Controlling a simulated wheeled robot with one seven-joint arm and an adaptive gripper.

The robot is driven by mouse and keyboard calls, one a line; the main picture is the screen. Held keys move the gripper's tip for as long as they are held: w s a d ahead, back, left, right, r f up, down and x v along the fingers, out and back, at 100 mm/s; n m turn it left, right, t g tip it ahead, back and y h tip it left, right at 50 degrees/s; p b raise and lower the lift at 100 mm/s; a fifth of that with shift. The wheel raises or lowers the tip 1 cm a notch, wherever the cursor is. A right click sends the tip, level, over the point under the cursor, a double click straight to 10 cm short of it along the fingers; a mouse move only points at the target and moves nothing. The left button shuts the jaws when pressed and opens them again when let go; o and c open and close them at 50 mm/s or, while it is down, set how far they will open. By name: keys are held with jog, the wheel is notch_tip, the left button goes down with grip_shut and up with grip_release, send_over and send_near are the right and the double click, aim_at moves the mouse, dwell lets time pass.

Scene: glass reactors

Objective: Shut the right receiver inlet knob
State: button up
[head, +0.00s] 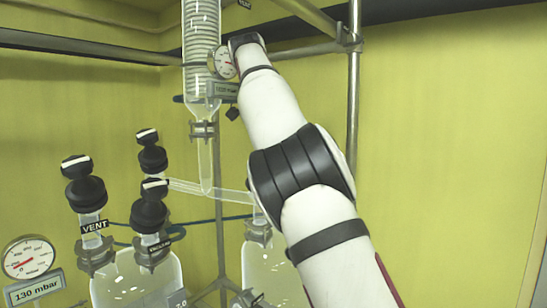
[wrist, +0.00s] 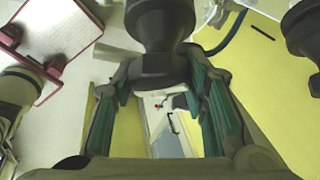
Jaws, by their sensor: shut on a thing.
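In the wrist view, my gripper (wrist: 160,78) has its teal-padded fingers on both sides of a black knob (wrist: 160,28) and is shut on it. The upper part of the knob runs out of the frame. No label shows on it, so I cannot tell from its markings which knob it is. In the head view my arm crosses the right side and hides my gripper and the held knob. The right receiver (head: 268,272) is partly visible there behind my arm.
The left vessel (head: 135,280) carries several black knobs, with VENT (head: 95,227) and VACUUM tags. A coiled condenser (head: 201,45) and round gauge (head: 222,62) stand near my arm. A metal post (head: 353,90) rises behind it. Another black knob (wrist: 305,30) is at the wrist view's right edge.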

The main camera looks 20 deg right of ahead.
jog(key=shift+f, duration=0.15)
jog(key=o, duration=1.2)
